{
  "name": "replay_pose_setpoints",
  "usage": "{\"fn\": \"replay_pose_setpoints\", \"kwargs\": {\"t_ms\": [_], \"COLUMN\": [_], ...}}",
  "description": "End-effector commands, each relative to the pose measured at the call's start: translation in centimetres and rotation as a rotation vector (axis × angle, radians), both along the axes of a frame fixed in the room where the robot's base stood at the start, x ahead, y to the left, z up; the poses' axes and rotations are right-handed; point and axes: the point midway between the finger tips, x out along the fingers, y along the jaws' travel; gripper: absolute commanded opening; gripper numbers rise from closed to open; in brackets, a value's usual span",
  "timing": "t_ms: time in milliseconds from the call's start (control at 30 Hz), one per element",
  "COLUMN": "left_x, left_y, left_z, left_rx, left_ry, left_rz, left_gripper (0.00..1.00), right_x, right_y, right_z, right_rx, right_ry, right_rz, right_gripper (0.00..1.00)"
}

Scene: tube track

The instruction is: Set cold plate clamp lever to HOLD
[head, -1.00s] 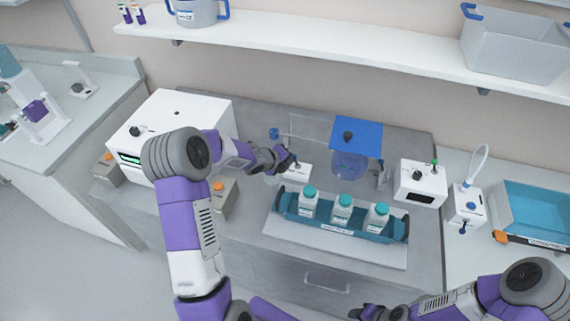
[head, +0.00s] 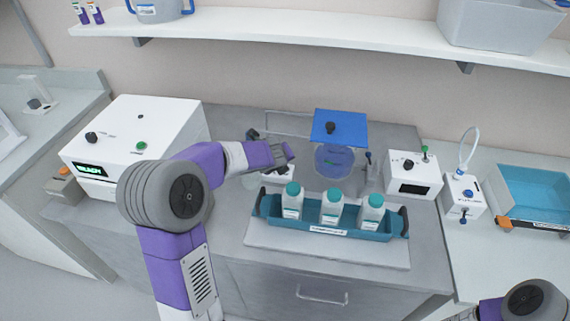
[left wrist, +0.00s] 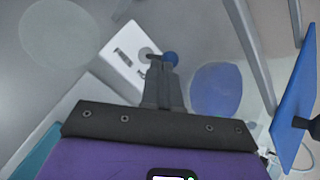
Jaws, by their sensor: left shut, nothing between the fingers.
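A small white box (left wrist: 125,55) with a dark slot, a grey round pivot and a lever ending in a blue ball knob (left wrist: 170,59) shows in the left wrist view. Small markings on it are unreadable. In the head view the white box (head: 283,176) is partly hidden behind my left gripper (head: 288,152). In the left wrist view my left gripper (left wrist: 162,65) is shut and empty, its fingertips right by the blue knob; I cannot tell whether they touch. My right gripper is out of view; only part of that arm shows at the bottom right.
A teal rack (head: 330,228) with three teal-capped bottles stands in front. A blue panel (head: 340,128) over a round blue vessel (head: 334,160) stands close on the right. A white machine (head: 140,135) is at left, a control box (head: 412,175) at right. A shelf (head: 330,45) runs above.

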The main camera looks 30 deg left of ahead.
Motion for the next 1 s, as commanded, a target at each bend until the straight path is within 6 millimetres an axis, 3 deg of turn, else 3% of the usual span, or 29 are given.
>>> {"fn": "replay_pose_setpoints", "kwargs": {"t_ms": [1000], "left_x": [0.0], "left_y": [-0.1], "left_z": [1.6], "left_rx": [-0.001], "left_ry": [0.000], "left_rz": [-0.001], "left_gripper": [0.00], "right_x": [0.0], "right_y": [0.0], "right_z": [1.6], "right_rx": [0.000], "right_ry": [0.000], "right_rz": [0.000], "right_gripper": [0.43]}}
